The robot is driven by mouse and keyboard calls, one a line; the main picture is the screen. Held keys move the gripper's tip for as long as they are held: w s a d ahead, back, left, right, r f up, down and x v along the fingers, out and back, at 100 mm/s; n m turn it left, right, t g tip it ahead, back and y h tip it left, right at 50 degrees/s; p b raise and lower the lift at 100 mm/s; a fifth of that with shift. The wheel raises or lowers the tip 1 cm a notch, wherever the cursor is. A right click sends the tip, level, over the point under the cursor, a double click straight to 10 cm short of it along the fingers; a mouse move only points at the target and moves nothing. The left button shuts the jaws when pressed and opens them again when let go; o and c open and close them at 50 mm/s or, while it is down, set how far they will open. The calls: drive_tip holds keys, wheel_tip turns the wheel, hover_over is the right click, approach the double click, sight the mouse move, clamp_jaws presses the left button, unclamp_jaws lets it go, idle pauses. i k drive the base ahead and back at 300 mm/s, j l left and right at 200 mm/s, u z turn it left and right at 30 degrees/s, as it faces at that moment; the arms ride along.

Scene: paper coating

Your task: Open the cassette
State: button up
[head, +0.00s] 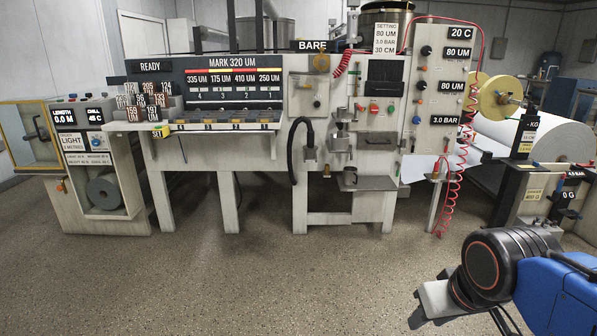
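No part is labelled as the cassette, and I cannot tell for sure which one it is. The coating machine's middle section has a dark rectangular window (385,75) with knobs and buttons below it. A metal fitting (340,137) and a small bracket with a tray (350,180) sit at its front. Left of these is a panel with a row of numbered slots (228,124). My arm shows at the lower right, well in front of the machine and touching nothing.
A red coiled hose (452,185) hangs at the right. A large white paper roll (550,137) and a stand (535,195) are further right. The speckled floor in front is clear.

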sight(372, 88)
drive_tip(key=i, duration=0.85)
drive_tip(key=i+z, duration=0.1)
drive_tip(key=i, duration=0.7)
